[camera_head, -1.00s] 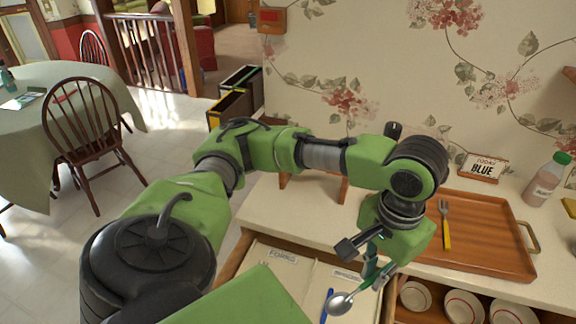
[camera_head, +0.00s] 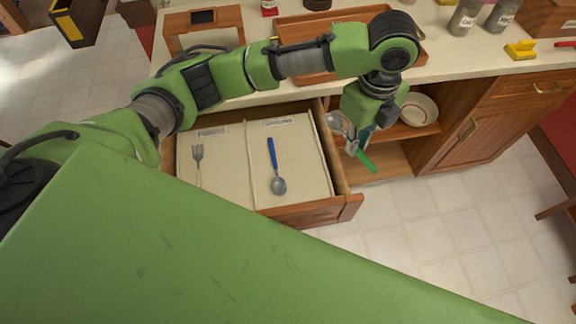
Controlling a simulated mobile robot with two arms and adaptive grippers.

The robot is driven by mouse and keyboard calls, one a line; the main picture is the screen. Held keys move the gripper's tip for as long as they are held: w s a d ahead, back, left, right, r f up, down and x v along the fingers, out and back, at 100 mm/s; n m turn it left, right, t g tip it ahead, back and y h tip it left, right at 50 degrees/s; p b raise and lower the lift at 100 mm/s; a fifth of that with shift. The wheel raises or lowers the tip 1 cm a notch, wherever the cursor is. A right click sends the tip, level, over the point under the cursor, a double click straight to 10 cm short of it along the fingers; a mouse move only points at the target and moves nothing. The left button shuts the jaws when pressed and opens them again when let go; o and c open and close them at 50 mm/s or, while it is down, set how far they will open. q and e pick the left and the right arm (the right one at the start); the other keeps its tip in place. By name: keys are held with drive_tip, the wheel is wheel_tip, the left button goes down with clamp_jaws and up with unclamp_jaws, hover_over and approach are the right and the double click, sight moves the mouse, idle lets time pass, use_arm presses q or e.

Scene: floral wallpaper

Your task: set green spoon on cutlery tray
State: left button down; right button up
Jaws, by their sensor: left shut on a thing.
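My left gripper (camera_head: 354,140) is shut on the green spoon (camera_head: 369,164). The green handle end points down and right, and the metal bowl is up and left beside the fingers. The spoon is in the air by the right wall of the open drawer (camera_head: 325,210). A wooden tray (camera_head: 290,30) lies on the counter behind my arm, which hides part of it. The drawer has two labelled compartments; a fork (camera_head: 198,160) lies in the left one and a blue-handled spoon (camera_head: 273,155) in the right one. My right gripper is out of view.
Right of the drawer is an open shelf with plates (camera_head: 420,110), then a closed cabinet (camera_head: 490,125). Jars (camera_head: 465,18) and a yellow object (camera_head: 520,50) stand on the counter at the right. My green body fills the lower foreground.

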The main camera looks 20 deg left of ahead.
use_arm(q)
drive_tip(key=d+f+m, duration=0.2)
drive_tip(key=d+m, duration=0.1)
drive_tip(key=m, duration=0.1)
drive_tip(key=p, duration=0.3)
hover_over(303, 167)
drive_tip(key=d, duration=0.1)
drive_tip(key=f, duration=0.7)
drive_tip(key=shift+d+f, duration=0.2)
drive_tip(key=shift+f, duration=0.2)
drive_tip(key=shift+a+f, duration=0.35)
drive_tip(key=shift+f, duration=0.15)
drive_tip(key=f, duration=0.3)
drive_tip(key=shift+a+f+p, duration=0.1)
drive_tip(key=shift+a+p, duration=0.25)
drive_tip(key=shift+p, duration=0.05)
drive_tip(key=shift+f, duration=0.3)
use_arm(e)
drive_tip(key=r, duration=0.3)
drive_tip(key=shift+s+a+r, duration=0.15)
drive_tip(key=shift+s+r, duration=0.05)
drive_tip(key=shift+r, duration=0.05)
use_arm(q)
drive_tip(key=shift+f, duration=0.15)
drive_tip(key=c, duration=2.1)
unclamp_jaws()
